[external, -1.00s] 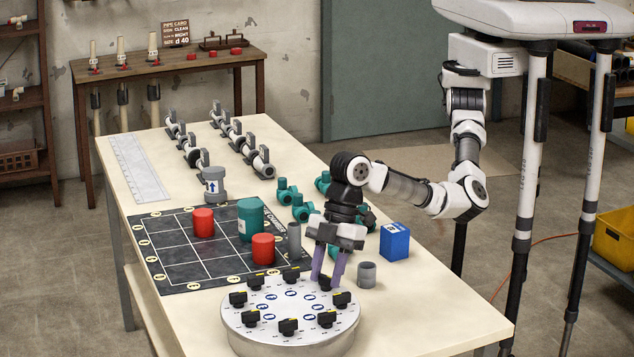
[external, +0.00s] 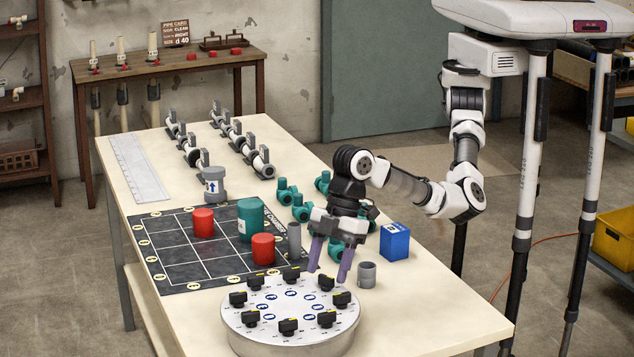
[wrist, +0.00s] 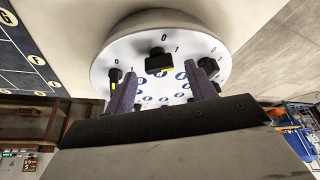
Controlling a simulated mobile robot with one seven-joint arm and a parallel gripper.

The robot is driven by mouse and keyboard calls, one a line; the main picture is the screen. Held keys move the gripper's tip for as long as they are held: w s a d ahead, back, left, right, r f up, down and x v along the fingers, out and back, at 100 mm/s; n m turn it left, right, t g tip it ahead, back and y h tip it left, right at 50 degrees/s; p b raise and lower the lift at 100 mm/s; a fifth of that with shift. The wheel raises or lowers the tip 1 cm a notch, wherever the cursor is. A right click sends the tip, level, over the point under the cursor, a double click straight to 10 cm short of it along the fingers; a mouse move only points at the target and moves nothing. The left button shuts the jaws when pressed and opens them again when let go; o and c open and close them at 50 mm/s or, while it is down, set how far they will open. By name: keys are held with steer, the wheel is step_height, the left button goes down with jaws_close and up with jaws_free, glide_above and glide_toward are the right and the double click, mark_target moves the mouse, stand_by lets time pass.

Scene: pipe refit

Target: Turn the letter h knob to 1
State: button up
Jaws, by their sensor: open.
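A round grey-white turntable-like dial base (external: 290,342) stands at the table's front, with several black knobs around its rim. Blue letter badges sit inside the ring; I cannot read which one is h. My gripper (external: 327,276) is open above the far right rim, by a black knob (external: 326,284). In the wrist view this knob (wrist: 158,61) lies ahead, between and beyond the two purple fingers (wrist: 161,92), apart from them. It has a yellow mark on its near edge, with 0 and 1 printed by it. Other knobs (wrist: 114,76) flank it.
A grey ring (external: 366,275) and a blue box (external: 395,242) stand right of my gripper. A grey tube (external: 294,240), a red cylinder (external: 263,248) and a teal container (external: 250,219) stand left. The front right of the table is clear.

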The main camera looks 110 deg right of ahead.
steer(key=b+v, duration=0.1)
steer(key=v, duration=1.1)
steer(key=shift+s+r, duration=0.15)
steer(key=shift+r, duration=0.05)
steer(key=shift+d+b, duration=0.1)
steer(key=shift+b, duration=0.2)
steer(key=p+x, duration=0.2)
steer(key=x, duration=1.2)
steer(key=shift+r, duration=0.1)
